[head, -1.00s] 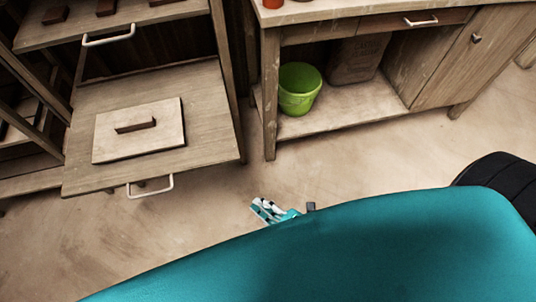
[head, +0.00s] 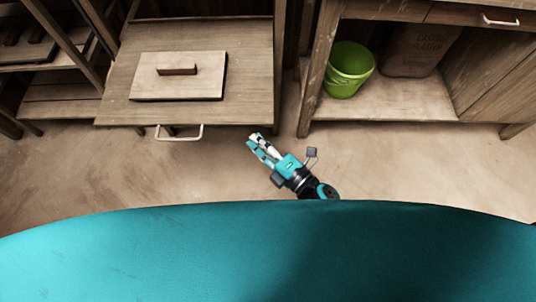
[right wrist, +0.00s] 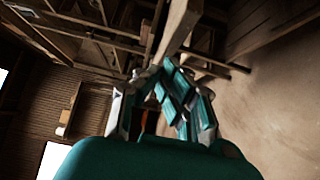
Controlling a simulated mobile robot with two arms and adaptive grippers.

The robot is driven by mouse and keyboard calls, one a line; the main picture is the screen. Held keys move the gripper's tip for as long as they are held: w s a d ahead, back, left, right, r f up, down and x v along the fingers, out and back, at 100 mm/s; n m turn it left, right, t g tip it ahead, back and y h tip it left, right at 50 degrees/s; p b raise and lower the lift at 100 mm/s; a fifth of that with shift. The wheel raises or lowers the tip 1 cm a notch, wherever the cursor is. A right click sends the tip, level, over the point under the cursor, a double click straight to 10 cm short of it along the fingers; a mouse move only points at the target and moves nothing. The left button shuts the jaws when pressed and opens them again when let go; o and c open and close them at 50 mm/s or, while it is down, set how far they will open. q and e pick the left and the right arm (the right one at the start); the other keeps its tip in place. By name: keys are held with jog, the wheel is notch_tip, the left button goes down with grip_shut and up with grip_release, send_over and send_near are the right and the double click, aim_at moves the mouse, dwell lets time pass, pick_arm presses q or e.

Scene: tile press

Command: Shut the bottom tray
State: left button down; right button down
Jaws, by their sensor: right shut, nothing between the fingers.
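The bottom tray (head: 250,103) is a wooden tray pulled out from its rack at the upper left of the head view. A square wooden tile press board (head: 205,88) with a dark bar handle (head: 177,69) lies on it. A pale metal pull handle (head: 179,133) is on the tray's front edge. My right gripper (head: 257,142) is in front of the tray, to the right of the pull handle and apart from it in the picture. Its fingers are shut and empty; they also show in the right wrist view (right wrist: 165,72). My left gripper is not in view.
A wooden bench (head: 320,65) stands right of the rack, with a green bucket (head: 348,72) and a brown sack (head: 420,50) on its low shelf. An open shelf (head: 60,108) is at the left. Bare floor (head: 420,165) lies in front of the furniture.

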jog(key=shift+w, duration=0.95)
jog(key=shift+w, duration=0.1)
